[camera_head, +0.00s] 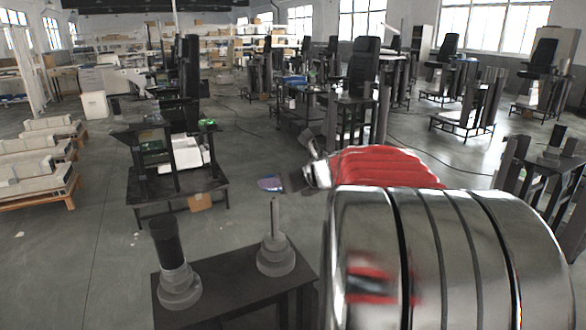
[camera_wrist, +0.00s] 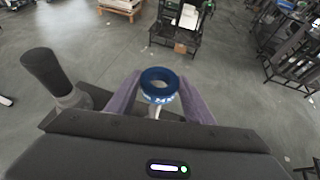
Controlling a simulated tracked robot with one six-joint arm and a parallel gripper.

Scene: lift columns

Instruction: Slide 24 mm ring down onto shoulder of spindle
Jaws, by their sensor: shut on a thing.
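The blue ring (camera_wrist: 160,84) is held between the two fingers of my gripper (camera_wrist: 159,90) in the wrist view. In the head view the ring (camera_head: 270,184) shows small and bluish at the end of my gripper (camera_head: 284,183). A thin grey spindle (camera_head: 275,218) stands upright on a wider stepped base on a dark table. In the head view the ring appears just above the spindle's tip, apart from it. In the wrist view a pale piece, likely the spindle (camera_wrist: 154,112), shows below the ring, mostly hidden by ring and gripper.
A black cylinder (camera_head: 166,241) on a stepped grey base stands left on the same dark table (camera_head: 232,282); the cylinder also shows in the wrist view (camera_wrist: 46,72). My shiny arm covers the head view's lower right. Workbenches and chairs stand farther back; open floor lies between.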

